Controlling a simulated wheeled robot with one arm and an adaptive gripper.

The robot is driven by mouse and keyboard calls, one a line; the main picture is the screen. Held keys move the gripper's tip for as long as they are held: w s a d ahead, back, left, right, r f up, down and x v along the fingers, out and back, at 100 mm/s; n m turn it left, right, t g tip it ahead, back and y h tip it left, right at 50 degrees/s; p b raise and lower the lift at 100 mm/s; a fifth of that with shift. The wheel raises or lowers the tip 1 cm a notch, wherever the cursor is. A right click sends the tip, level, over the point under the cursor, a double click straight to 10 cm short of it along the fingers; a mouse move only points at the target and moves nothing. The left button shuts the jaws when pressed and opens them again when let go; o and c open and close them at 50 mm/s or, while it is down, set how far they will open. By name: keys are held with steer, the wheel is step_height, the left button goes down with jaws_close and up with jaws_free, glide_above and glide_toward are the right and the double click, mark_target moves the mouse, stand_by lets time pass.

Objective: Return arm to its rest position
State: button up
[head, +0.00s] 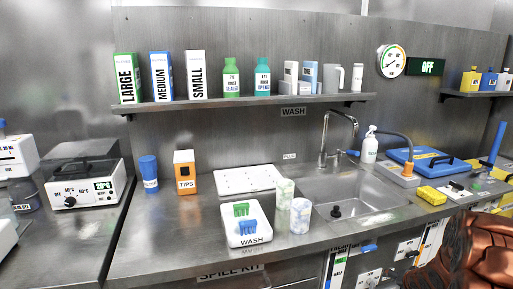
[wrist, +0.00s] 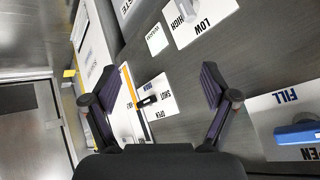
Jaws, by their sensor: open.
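My gripper (wrist: 158,88) shows in the wrist view with its two dark fingers spread wide apart and nothing between them. Behind the fingers is a grey panel with white labels, including a shut/open label (wrist: 158,104) with a small black lever and a low/high label (wrist: 200,18). The panel appears turned on its side in this view. In the head view, part of my arm, reddish brown, shows at the lower right corner; my gripper's fingers are not visible there.
A steel counter holds a sink (head: 358,200), a white wash tray (head: 245,238), an orange tips box (head: 184,172) and a blue cup (head: 148,172). A shelf (head: 250,101) above carries boxes and bottles. A blue-handled control by a fill label (wrist: 300,133) lies right in the wrist view.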

steer(key=s+a+r+n+g+h, duration=0.1)
steer(key=s+a+r+n+g, duration=0.3)
steer(key=s+a+r, duration=0.95)
steer(key=s+a+r+n+g+y, duration=0.1)
steer(key=s+a+r+g, duration=0.1)
steer(key=s+a, duration=0.55)
steer(key=s+a+r+n+g+y, duration=0.1)
steer(key=s+a+n+g, duration=0.3)
steer(key=s, duration=0.7)
steer(key=s+a+r+m+g+y, duration=0.1)
steer(key=s+a+r, duration=0.1)
steer(key=s+a, duration=0.6)
steer(key=s+p+v, duration=0.2)
steer(key=p+v, duration=0.8)
steer(key=s+d+r+p+v, duration=0.1)
steer(key=s+p+v, duration=0.1)
steer(key=p+v, duration=0.7)
steer(key=shift+s+d+r+t+p, duration=0.25)
steer(key=shift+s+r+t+p, duration=0.15)
steer(key=shift+s+r, duration=0.25)
